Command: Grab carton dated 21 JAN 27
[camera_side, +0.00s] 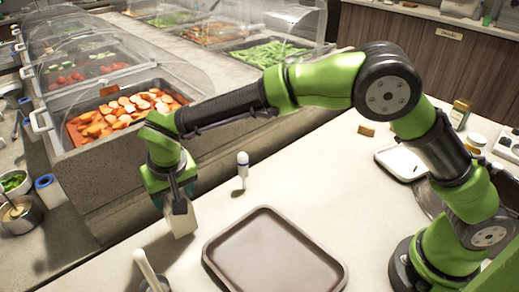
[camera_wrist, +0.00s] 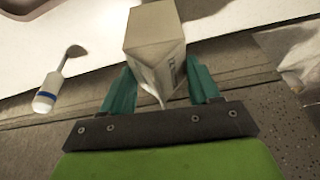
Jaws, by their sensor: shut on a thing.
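A pale, cream-coloured carton (camera_side: 181,220) is held in my gripper (camera_side: 172,193) at the front left of the white counter. In the wrist view the carton (camera_wrist: 154,35) sits between the two teal fingers of my gripper (camera_wrist: 163,90), its folded top pointing toward the wrist. My gripper is shut on it. A faint mark shows on one side of the carton, but no date can be read. I cannot tell whether the carton's base touches the counter.
A brown tray (camera_side: 274,212) lies to the right of the carton. A white-and-blue-handled utensil (camera_side: 242,168) stands behind it, also in the wrist view (camera_wrist: 47,92). A pale handle (camera_side: 146,266) rises in front. Covered food wells (camera_side: 100,160) border the counter's far-left side.

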